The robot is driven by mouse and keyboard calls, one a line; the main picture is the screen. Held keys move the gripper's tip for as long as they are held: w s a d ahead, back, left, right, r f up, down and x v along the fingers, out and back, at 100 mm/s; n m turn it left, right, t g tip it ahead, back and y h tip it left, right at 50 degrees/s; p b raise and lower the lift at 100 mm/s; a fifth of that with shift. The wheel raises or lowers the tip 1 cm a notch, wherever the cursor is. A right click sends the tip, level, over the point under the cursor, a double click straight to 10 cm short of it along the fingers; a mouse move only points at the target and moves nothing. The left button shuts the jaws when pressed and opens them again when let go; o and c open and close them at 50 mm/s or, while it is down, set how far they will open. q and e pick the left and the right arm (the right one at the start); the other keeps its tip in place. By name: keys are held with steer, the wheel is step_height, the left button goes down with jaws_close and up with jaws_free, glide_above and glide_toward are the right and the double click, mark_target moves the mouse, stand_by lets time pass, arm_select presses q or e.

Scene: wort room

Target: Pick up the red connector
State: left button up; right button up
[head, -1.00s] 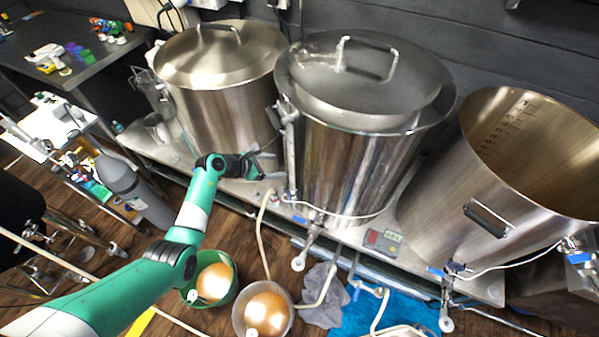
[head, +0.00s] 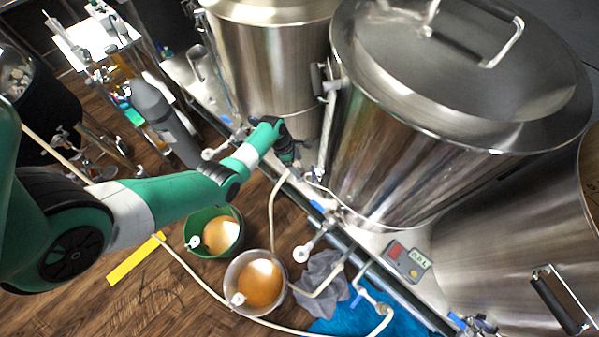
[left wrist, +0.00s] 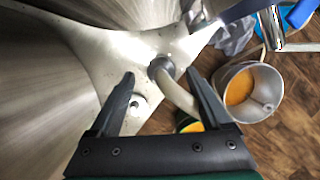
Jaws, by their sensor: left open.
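I cannot make out a red connector in either view. My left gripper (head: 298,170) is open and empty, low over the pale shelf between the left kettle (head: 268,75) and the middle kettle (head: 400,140). In the left wrist view its two dark fingers (left wrist: 160,82) stand apart. Between and just beyond them is the grey round end (left wrist: 161,67) of a cream hose (left wrist: 178,95); I cannot tell whether it touches a finger. The hose also shows in the head view (head: 272,215), running down from the shelf edge. My right gripper does not show.
A green bucket (head: 190,233) and a steel bucket (head: 234,272) with amber liquid stand on the wooden floor. A grey cloth (head: 318,277) and blue towel (head: 345,322) lie below. The kettle walls crowd the gripper.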

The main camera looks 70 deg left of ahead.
mark_target(302, 171)
arm_select(q)
steer(key=b+x, duration=0.4)
steer(key=x, duration=0.1)
steer(key=shift+w+d+f+b, duration=0.1)
steer(key=shift+d+b, duration=0.1)
steer(key=shift+b, duration=0.1)
steer(key=shift+c, duration=0.2)
jaws_close()
